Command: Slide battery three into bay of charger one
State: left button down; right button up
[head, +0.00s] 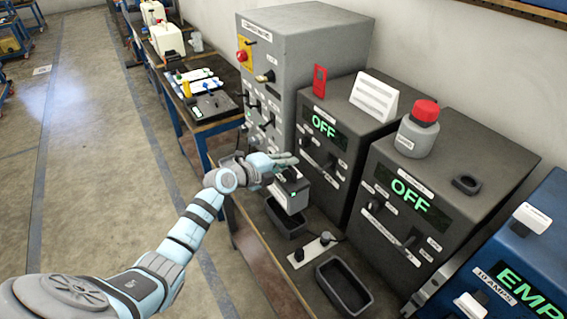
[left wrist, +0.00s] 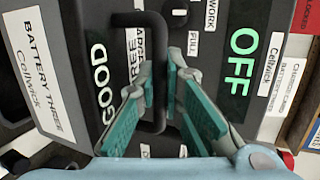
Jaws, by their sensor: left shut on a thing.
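My left gripper (head: 283,164) is shut on the black handle of battery three (head: 292,193), a dark grey block with a light lower part. In the left wrist view the fingers (left wrist: 165,85) close around the handle (left wrist: 140,19), beside the label "BATTERY THREE" (left wrist: 42,75) and the display "GOOD" (left wrist: 101,75). The battery looks upright, just above and behind an open dark bay (head: 284,223) in front of the nearer-left charger (head: 345,125). That charger's display reads "OFF". Its number is too small to read. The gap between battery and bay is unclear. My right gripper is out of view.
A second charger (head: 440,185), also "OFF", has an empty bay (head: 345,288) in front. A small switch plate (head: 313,249) sits between the bays. A red-capped bottle (head: 418,130) and a white card (head: 374,96) stand on the chargers. A tall grey cabinet (head: 300,60) stands behind.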

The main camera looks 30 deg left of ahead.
aim_at(287, 176)
pick_arm(q)
jog(key=shift+r, duration=0.25)
jog(key=shift+d+f+b, duration=0.1)
jog(key=shift+f+b, duration=1.95)
jog(key=shift+f, duration=0.95)
jog(key=shift+s+p, duration=0.1)
jog(key=shift+p, duration=0.4)
jog(key=shift+p, duration=0.3)
